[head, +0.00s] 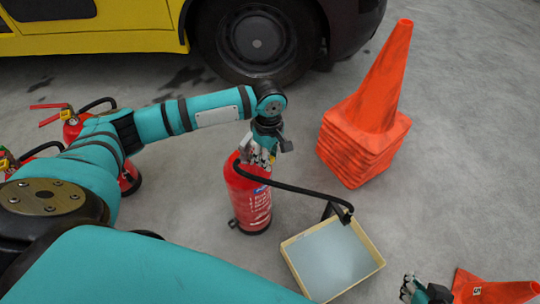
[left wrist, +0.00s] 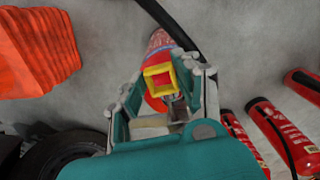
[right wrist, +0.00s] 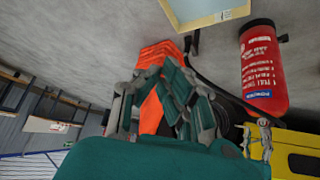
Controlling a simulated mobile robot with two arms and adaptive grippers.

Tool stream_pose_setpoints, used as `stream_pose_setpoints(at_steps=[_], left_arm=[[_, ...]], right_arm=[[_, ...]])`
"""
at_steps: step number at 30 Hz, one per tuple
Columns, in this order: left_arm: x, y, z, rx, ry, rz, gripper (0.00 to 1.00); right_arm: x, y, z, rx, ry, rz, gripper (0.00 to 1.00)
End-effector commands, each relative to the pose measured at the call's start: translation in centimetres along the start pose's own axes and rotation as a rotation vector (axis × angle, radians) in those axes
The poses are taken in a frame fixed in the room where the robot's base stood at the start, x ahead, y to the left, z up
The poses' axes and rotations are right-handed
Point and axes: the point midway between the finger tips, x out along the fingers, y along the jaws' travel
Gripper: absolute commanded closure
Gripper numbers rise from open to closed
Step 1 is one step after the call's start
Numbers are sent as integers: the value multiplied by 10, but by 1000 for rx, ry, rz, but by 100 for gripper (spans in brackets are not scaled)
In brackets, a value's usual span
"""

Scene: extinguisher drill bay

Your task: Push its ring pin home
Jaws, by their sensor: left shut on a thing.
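A red fire extinguisher (head: 250,200) stands upright on the floor in the middle of the head view. It shows at the right of the right wrist view (right wrist: 262,65) and partly behind the fingers in the left wrist view (left wrist: 158,44). My left gripper (head: 262,155) is at its top, hiding most of the valve. In the left wrist view, a yellow square ring (left wrist: 158,78), apparently the ring pin, sits between the fingers, which are shut on it. How far the pin is in is hidden. My right gripper (right wrist: 162,92) is open and empty, low at the right in the head view (head: 427,291).
A yellow-rimmed tray (head: 366,275) stands right of the extinguisher, with the black hose (head: 300,187) reaching its edge. Stacked orange cones (head: 372,125) stand behind. A fallen cone (head: 490,288) lies lower right. Other extinguishers (head: 72,128) stand left. A yellow vehicle (head: 90,30) is at the back.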

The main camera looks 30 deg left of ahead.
Motion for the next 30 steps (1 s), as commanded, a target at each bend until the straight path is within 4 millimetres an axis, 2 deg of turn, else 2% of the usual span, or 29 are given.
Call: stream_pose_setpoints(at_steps=[30], left_arm=[[0,0,-14,0,0,0,100]], right_arm=[[-12,4,36,16,-188,8,100]])
